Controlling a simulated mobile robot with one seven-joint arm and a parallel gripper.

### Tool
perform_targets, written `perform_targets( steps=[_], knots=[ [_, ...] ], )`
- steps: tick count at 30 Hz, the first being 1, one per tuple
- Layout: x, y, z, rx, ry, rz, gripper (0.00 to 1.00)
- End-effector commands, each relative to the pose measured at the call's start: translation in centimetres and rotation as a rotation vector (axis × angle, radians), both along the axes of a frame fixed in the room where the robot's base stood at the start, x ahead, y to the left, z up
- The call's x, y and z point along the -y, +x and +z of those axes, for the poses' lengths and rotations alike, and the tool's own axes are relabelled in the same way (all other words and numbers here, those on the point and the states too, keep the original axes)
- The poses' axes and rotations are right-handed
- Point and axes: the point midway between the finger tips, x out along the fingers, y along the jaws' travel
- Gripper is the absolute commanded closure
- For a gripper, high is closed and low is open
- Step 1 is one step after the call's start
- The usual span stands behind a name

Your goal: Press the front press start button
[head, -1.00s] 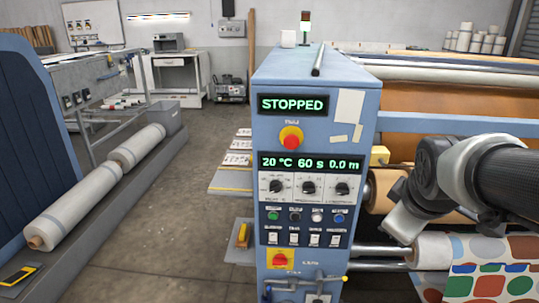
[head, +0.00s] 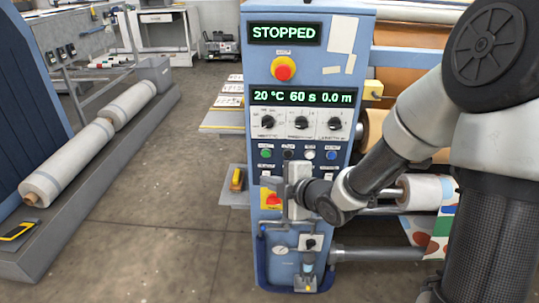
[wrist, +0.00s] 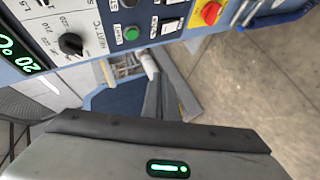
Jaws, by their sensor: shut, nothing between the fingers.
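The blue press control panel (head: 340,75) faces me, and its upper display reads STOPPED. The green start button (head: 265,153) is at the left end of the button row, beside a black, a white and a blue button. It also shows in the wrist view as a green button (wrist: 132,33) near the top, with a small label beside it. My gripper (head: 297,190) is shut and empty, in front of the panel below and right of the green button. In the head view it covers part of the switch row. Its fingertips are hard to make out.
A red emergency stop (head: 283,69) sits above the lower display (head: 303,97). Three knobs (head: 301,122) are above the buttons. A red-on-yellow switch (head: 270,199) is just left of my gripper. Wrapped rolls (head: 68,160) lie at left; open floor lies between.

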Motion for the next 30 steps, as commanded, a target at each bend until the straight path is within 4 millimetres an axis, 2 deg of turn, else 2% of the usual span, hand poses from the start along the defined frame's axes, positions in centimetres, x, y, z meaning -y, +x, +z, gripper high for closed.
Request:
perform_targets(
  steps=[4,16,20,30],
  knots=[
    [-0.7,-0.2,0.1,0.007,0.022,0.016,1.0],
    [-0.7,0.3,0.1,0.005,0.021,0.014,1.0],
    [-0.6,1.6,0.2,0.005,0.022,0.014,1.0],
    [-0.5,6.4,0.1,0.006,0.021,0.015,1.0]
  ],
)
